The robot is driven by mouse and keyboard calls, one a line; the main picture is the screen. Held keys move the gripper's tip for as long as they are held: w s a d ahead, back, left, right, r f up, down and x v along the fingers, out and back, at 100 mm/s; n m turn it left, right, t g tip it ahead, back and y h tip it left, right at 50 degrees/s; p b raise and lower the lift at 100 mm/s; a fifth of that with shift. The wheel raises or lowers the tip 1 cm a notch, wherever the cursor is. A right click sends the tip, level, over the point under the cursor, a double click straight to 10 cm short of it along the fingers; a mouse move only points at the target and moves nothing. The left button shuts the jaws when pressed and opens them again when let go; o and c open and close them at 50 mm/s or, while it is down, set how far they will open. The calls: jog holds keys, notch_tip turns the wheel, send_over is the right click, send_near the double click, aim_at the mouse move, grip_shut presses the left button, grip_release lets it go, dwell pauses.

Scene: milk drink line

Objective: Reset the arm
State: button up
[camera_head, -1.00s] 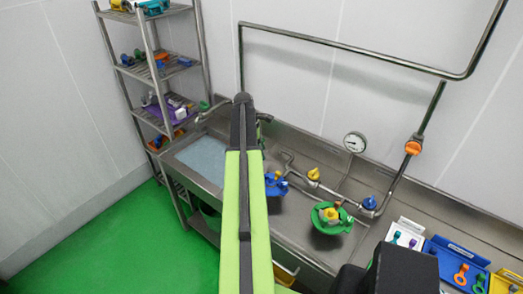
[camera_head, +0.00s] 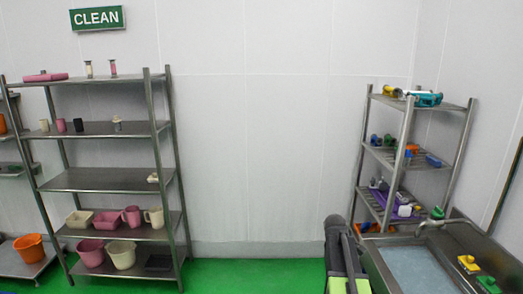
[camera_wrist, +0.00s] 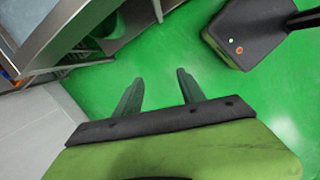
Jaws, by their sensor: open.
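My gripper (camera_wrist: 158,85) shows in the wrist view with its two dark fingers apart and nothing between them. It is open above the green floor (camera_wrist: 160,60). In the head view my green and black arm (camera_head: 343,262) stands at the lower right, beside the sink (camera_head: 412,268). The fingertips cannot be made out in the head view.
A steel rack (camera_head: 110,185) with cups, tubs and jugs stands at the left under a CLEAN sign (camera_head: 96,18). A smaller rack (camera_head: 412,155) with coloured parts stands at the right behind the sink. Green floor (camera_head: 250,272) between the racks is clear.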

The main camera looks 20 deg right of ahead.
jog(key=s+a+f+m+b, duration=0.1)
jog(key=a+f+m, duration=0.1)
jog(key=a, duration=0.8)
jog(key=s+a+f+m+y+b, duration=0.1)
jog(key=a+m, duration=0.4)
jog(key=a, duration=0.5)
jog(key=s+a+f+m+t+y+b, duration=0.1)
jog(key=s+a+f+m+b, duration=0.1)
jog(key=a, duration=0.8)
jog(key=shift+a+f+m+b, duration=0.25)
jog(key=shift+f+m+b, duration=0.15)
jog(key=shift+f+m, duration=0.55)
